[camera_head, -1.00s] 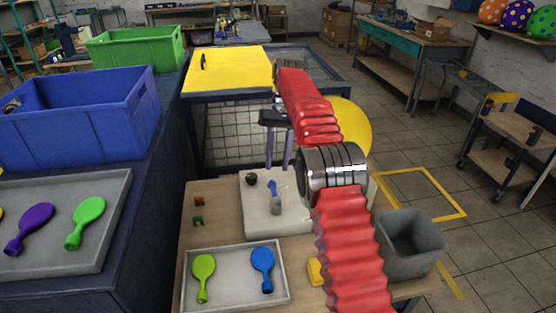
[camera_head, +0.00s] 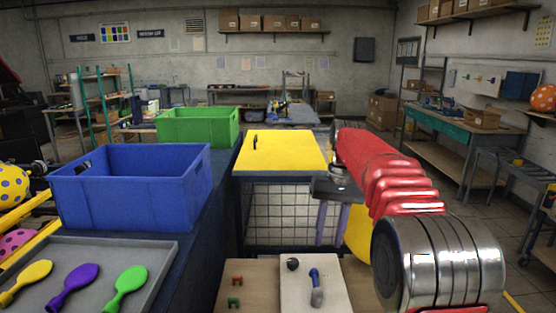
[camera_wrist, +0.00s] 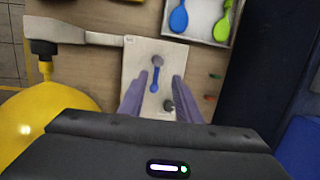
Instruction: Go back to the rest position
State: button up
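My gripper (camera_head: 332,222) hangs at the end of my red arm above the front workbench in the head view. Its two purple fingers are apart with nothing between them, also in the wrist view (camera_wrist: 160,98). An inflated yellow balloon (camera_head: 358,238) is mostly hidden behind my arm. It shows large at the left of the wrist view (camera_wrist: 40,125), below a black fitting (camera_wrist: 43,47). A pale board (camera_head: 300,293) lies on the bench under the gripper, with a blue-handled tool (camera_head: 315,284) and a small dark knob (camera_head: 292,264) on it.
A blue crate (camera_head: 135,190), a green crate (camera_head: 198,127) and a grey tray (camera_head: 130,252) of flat balloons stand on the left. A yellow-topped mesh cage (camera_head: 282,152) stands behind the bench. Free floor shows at the right.

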jog(key=s+d+r+t, duration=0.1)
jog(key=s+r+t, duration=0.3)
jog(key=s, duration=1.2)
jog(key=s+d+f+t, duration=0.1)
jog(key=s+f, duration=0.3)
jog(key=s, duration=0.3)
jog(key=s+f+t+h, duration=0.1)
jog(key=s+f, duration=0.3)
jog(key=s, duration=0.4)
jog(key=shift+s+d+t+h, duration=0.15)
jog(key=shift+d+t+h, duration=0.2)
jog(key=shift+t, duration=0.45)
